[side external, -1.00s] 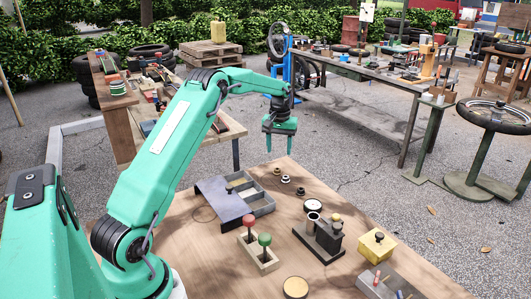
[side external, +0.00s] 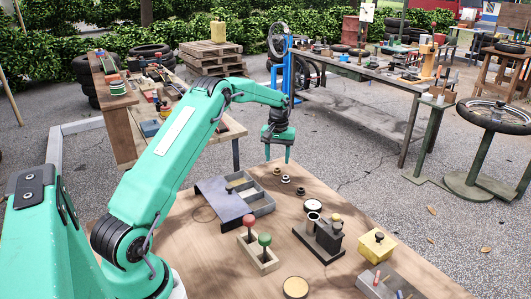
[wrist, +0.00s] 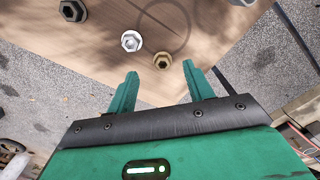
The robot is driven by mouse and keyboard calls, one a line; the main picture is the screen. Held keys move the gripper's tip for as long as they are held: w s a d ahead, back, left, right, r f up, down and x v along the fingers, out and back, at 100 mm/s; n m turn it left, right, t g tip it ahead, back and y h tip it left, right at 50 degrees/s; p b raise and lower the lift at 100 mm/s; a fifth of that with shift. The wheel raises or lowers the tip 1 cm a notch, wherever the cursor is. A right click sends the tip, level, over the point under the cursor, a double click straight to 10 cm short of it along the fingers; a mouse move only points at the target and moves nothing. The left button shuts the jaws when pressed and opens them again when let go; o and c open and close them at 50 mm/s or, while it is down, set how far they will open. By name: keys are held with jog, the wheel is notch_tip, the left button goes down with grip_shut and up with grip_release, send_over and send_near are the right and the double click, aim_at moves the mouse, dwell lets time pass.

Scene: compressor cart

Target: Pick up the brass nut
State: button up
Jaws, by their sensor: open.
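The brass nut (wrist: 162,60) lies on the wooden table top just beyond my fingertips in the wrist view, between the lines of the two fingers. It also shows small near the table's far edge in the side view (side external: 277,171). My gripper (wrist: 160,69) is open and empty, with its green fingers spread. In the side view my gripper (side external: 277,160) points down above the far edge of the table, close to the nut. I cannot tell the exact height of the fingertips over it.
A silver nut (wrist: 131,40) lies close beside the brass one, and a dark nut (wrist: 72,10) lies farther off. A grey compartment tray (side external: 264,210) with a dark sheet (side external: 222,202) stands left of the nuts. A dark block fixture (side external: 320,242) stands nearer the camera.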

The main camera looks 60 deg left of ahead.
aim_at(277, 170)
jog(key=shift+a+f, duration=0.15)
jog(key=shift+f, duration=2.35)
jog(key=shift+w, duration=0.1)
jog(key=c, duration=1.1)
